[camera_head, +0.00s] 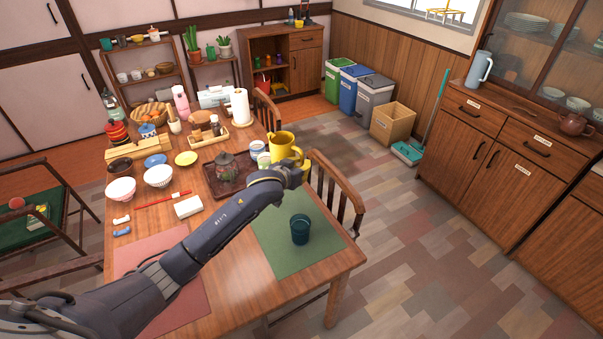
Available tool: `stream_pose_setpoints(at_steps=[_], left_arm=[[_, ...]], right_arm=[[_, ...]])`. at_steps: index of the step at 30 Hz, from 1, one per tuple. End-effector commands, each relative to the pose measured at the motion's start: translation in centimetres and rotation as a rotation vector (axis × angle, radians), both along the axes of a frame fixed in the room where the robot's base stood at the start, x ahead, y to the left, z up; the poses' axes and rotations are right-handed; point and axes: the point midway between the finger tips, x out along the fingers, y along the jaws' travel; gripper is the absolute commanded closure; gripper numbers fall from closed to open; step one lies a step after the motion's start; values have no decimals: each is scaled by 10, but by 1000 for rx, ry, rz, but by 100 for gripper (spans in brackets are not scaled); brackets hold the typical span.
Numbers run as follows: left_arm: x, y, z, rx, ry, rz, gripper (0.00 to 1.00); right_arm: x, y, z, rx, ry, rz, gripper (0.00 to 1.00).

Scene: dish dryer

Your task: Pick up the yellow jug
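The yellow jug (284,144) stands upright near the table's far right edge, close to the dark tray. Its lower part is partly hidden by my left gripper. My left arm reaches across the table from the lower left, and my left gripper (299,169) is right at the near side of the jug. I cannot tell if its fingers touch the jug or are around its handle, because they are small and blend with it. My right gripper is not in view.
A dark tray (213,185) with a teapot (225,166) and cups lies left of the jug. A dark teal cup (300,229) stands on the green mat (275,256) in front. A chair (338,188) is against the table's right side. White and red bowls (158,176) stand at left.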

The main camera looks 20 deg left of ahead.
Motion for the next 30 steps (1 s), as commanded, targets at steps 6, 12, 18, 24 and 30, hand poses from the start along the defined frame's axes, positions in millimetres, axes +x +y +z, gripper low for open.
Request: stream_pose_setpoints(at_steps=[6, 12, 18, 24, 30], left_arm=[[0, 0, 24, -1, -6, -1, 100], [1, 0, 41, 0, -6, 0, 100], [1, 0, 54, 0, -5, 0, 100], [0, 0, 65, 0, -5, 0, 100], [1, 0, 71, 0, -4, 0, 100]], right_arm=[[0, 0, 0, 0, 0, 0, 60], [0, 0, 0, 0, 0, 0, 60], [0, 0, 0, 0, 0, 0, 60], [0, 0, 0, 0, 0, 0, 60], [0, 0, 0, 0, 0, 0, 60]])
